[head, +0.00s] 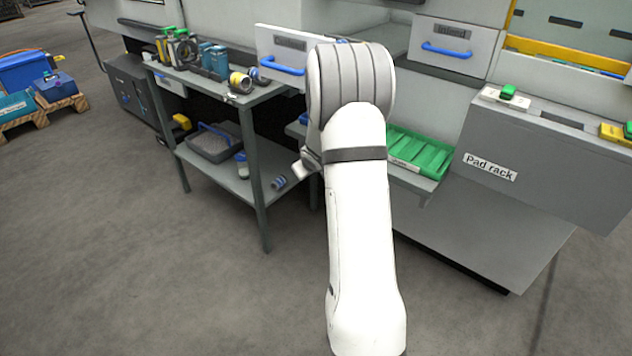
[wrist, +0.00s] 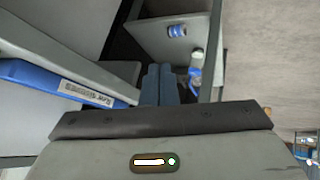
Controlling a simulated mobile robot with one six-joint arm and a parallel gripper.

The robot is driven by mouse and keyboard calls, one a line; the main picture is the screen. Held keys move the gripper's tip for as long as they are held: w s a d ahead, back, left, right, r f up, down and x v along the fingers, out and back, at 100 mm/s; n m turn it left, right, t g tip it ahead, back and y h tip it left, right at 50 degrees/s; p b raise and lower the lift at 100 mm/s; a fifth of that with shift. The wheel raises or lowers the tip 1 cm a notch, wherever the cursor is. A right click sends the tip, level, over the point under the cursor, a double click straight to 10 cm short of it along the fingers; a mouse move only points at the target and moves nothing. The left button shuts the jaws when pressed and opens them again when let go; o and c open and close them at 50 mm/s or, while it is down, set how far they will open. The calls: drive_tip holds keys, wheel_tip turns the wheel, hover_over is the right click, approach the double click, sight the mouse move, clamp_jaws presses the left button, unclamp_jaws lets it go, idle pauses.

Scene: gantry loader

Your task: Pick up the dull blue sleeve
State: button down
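A small dull blue cylinder, which looks like the sleeve (head: 278,183), lies on the lower shelf of the workbench, near its right end. It also shows as a blue sleeve (wrist: 177,31) with a pale band in the upper middle of the wrist view. My gripper shows in the wrist view, with two slate-coloured fingers (wrist: 161,84) side by side and no visible gap or object between them. The sleeve is beyond the fingertips and apart from them. In the head view my arm hides most of the gripper.
A white bottle with blue parts (head: 242,165) and a grey basket (head: 213,142) stand on the lower shelf (head: 235,183). Cylinders and other parts crowd the bench top. A green tray (head: 420,154) and the pad rack (head: 545,150) are right. Floor in front is clear.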

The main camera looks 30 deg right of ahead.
drive_tip(key=s+a+r+m+g, duration=0.1)
drive_tip(key=s+a+r+g, duration=0.1)
drive_tip(key=s+a+r, duration=0.4)
drive_tip(key=s+a+r+m+g, duration=0.1)
drive_tip(key=s+a+r, duration=0.35)
drive_tip(key=s, duration=0.35)
drive_tip(key=s+a+g+y, duration=0.1)
drive_tip(key=s+a, duration=0.5)
drive_tip(key=s, duration=0.4)
drive_tip(key=s+a+r+g+y, duration=0.1)
drive_tip(key=s+a+g, duration=0.1)
drive_tip(key=s+a, duration=0.4)
drive_tip(key=s, duration=0.4)
drive_tip(key=shift+s+r+g, duration=0.25)
drive_tip(key=shift+s+g, duration=0.05)
drive_tip(key=shift+s, duration=0.05)
drive_tip(key=c, duration=2.1)
unclamp_jaws()
